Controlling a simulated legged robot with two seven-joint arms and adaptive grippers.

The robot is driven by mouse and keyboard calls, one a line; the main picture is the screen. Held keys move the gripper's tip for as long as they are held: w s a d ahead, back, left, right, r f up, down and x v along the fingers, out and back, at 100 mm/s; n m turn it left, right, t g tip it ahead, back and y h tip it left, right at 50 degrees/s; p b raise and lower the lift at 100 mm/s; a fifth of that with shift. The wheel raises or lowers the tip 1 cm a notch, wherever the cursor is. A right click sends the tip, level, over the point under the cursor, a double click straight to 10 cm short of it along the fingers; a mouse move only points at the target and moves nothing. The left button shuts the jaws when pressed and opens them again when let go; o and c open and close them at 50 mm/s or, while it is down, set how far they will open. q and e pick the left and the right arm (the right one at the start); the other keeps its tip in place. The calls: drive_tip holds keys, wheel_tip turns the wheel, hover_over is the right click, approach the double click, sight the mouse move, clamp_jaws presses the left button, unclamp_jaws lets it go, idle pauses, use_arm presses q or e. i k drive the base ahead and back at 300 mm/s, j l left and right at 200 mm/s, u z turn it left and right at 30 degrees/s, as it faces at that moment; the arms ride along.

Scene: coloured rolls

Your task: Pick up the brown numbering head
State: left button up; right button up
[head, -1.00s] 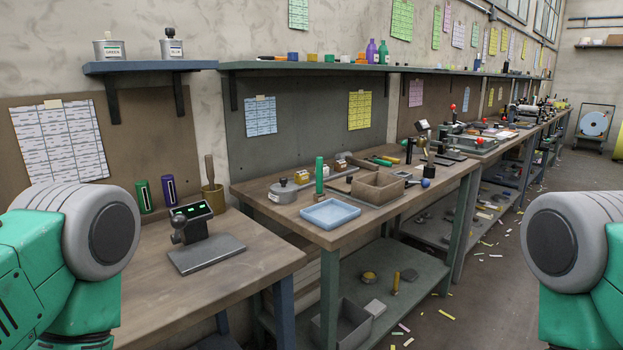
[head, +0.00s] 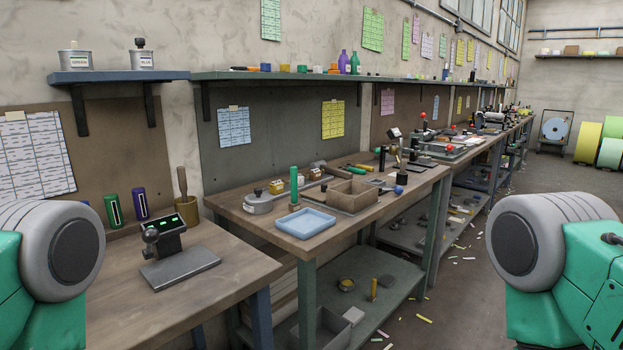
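I cannot pick out a brown numbering head for certain at this size. Several small yellowish-brown and dark blocks (head: 276,187) stand at the back of the middle workbench (head: 266,228), beside a grey lidded pot (head: 259,204) and an upright green cylinder (head: 294,186). A brown open box (head: 352,196) sits to their right; its inside is mostly hidden. Neither of my grippers is in view. Only parts of my green and grey arms show at the lower left and lower right, well short of these blocks.
A light-blue tray (head: 305,223) lies at the middle bench's front edge. The nearer bench (head: 205,272) holds a black device with a green display (head: 163,235). A lower shelf (head: 400,298) holds loose parts. Floor is open on the right, with scattered paper strips; coloured rolls (head: 588,142) stand far back.

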sight(314, 175)
drive_tip(key=i+l, duration=0.15)
drive_tip(key=l, duration=0.25)
drive_tip(key=i+l+u, duration=0.1)
drive_tip(key=l, duration=0.25)
drive_tip(key=i+l, duration=0.2)
drive_tip(key=l, duration=0.2)
drive_tip(key=i+l+u, duration=0.1)
drive_tip(key=l, duration=0.3)
drive_tip(key=i+l, duration=0.15)
drive_tip(key=l, duration=0.2)
drive_tip(key=i+l+u, duration=0.1)
drive_tip(key=l, duration=0.3)
